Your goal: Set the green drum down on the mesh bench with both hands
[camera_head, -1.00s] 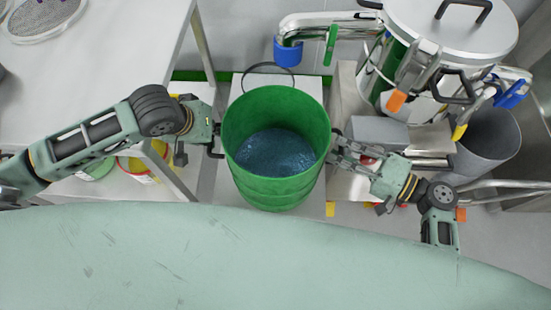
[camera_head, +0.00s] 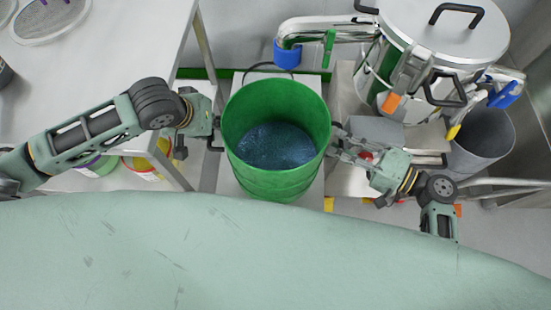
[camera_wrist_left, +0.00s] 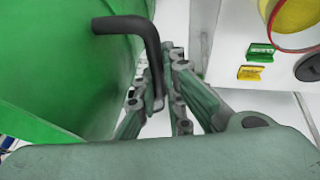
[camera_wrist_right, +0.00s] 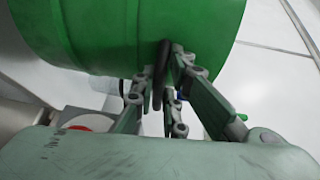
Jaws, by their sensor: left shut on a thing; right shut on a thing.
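The green drum (camera_head: 278,185) is open-topped and upright, with dark blue contents (camera_head: 275,146) inside, in the middle of the head view. My left gripper (camera_head: 213,133) is shut on the black handle at its left side; the left wrist view shows that bent handle (camera_wrist_left: 135,28) between the fingers. My right gripper (camera_head: 338,140) is shut on the opposite handle (camera_wrist_right: 162,75). The likely mesh bench is the pale bench (camera_head: 125,45) at upper left, with round mesh discs (camera_head: 48,20) on it. The drum is right of that bench, apart from it in the picture.
A pale slab (camera_head: 229,180) lies beneath the drum in view; contact cannot be told. A steel vessel (camera_head: 445,30) with clamps and pipes stands at upper right, beside a grey bin (camera_head: 484,145). Coloured tubs (camera_head: 145,167) sit below the bench. A blue-ended pipe (camera_head: 287,52) is behind the drum.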

